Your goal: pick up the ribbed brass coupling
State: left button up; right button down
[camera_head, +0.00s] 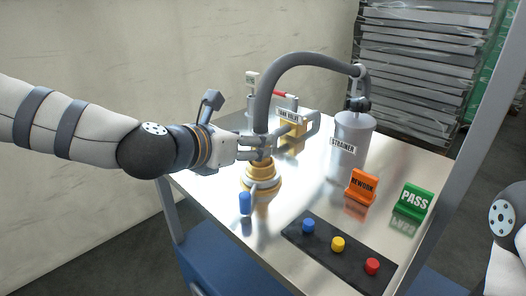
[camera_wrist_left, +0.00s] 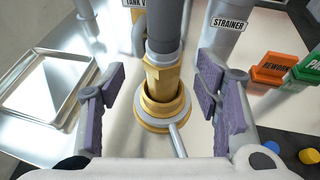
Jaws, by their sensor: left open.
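The brass coupling (camera_head: 263,168) sits at the lower end of a thick grey hose (camera_head: 262,105), upright on a stepped brass base (camera_head: 262,186). In the left wrist view the coupling (camera_wrist_left: 161,82) is in the middle, above the round brass base (camera_wrist_left: 160,113). Its ribs are hard to make out. My left gripper (camera_head: 258,145) has come in from the left at the hose's lower end. In the left wrist view its open purple-padded fingers (camera_wrist_left: 160,84) stand on either side of the coupling, with gaps on both sides. My right gripper is out of view.
A blue-handled lever (camera_head: 245,203) sticks out in front of the base. The hose arches to a grey STRAINER cylinder (camera_head: 354,150). REWORK (camera_head: 362,186) and PASS (camera_head: 413,201) signs and a black button panel (camera_head: 325,245) stand right. A metal tray (camera_wrist_left: 28,108) lies left.

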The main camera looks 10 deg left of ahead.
pick_arm(q)
jog(key=w+f, duration=0.1)
jog(key=w+d+f, duration=0.1)
jog(key=w+d+f+b, duration=0.1)
jog(key=w, duration=0.1)
jog(key=shift+f, duration=0.4)
jog(key=shift+w, duration=0.2)
jog(key=shift+r, duration=0.2)
jog(key=shift+c, duration=0.4)
grip_shut()
